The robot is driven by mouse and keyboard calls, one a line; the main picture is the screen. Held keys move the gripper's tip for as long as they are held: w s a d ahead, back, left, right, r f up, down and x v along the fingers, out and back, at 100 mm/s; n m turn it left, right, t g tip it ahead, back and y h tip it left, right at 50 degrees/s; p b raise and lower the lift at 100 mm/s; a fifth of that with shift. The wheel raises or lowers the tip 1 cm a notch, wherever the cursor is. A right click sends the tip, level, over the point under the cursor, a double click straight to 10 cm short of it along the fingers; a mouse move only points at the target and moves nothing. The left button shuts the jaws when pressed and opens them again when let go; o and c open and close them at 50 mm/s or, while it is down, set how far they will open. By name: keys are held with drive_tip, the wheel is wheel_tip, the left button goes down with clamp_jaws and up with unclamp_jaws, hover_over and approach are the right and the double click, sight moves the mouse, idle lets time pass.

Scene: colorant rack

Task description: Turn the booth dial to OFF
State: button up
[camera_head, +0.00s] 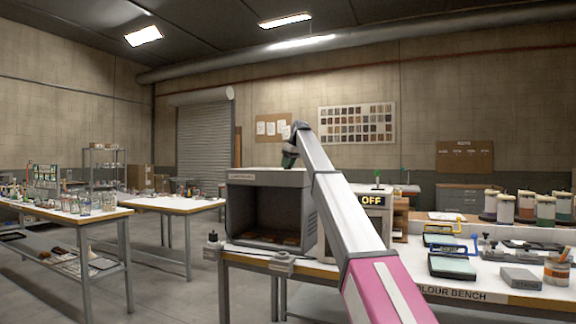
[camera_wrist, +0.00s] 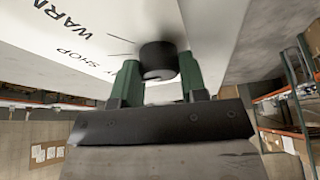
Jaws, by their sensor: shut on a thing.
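The booth dial (camera_wrist: 157,58) is a small black round knob on a white panel (camera_wrist: 105,20) in the wrist view. The panel has printed words, "WARM" and part of "SHOP", and thin tick lines left of the knob. My gripper (camera_wrist: 159,68) has its two green fingers on either side of the knob, shut on it. In the head view the grey booth (camera_head: 240,177) stands on the bench, with a yellow-on-black "OFF" sign (camera_head: 372,200) to its right. My gripper (camera_head: 290,160) shows small at the booth's top there. My arm hides part of the booth front, and the dial is not visible there.
The colour bench (camera_head: 450,293) holds trays, a grey block (camera_head: 520,278) and several paint jars (camera_head: 505,208) at the right. A clamp-like fitting (camera_head: 282,262) sits at the bench edge below the booth. Cluttered tables stand at the left, with open floor between.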

drive_tip(key=n+g, duration=0.1)
drive_tip(key=n, duration=0.3)
drive_tip(key=shift+w+g+y, duration=0.15)
drive_tip(key=shift+g+y, duration=0.15)
drive_tip(key=shift+g, duration=0.1)
drive_tip(key=shift+n+g, duration=0.7)
drive_tip(key=shift+n, duration=1.2)
drive_tip(key=o, duration=0.9)
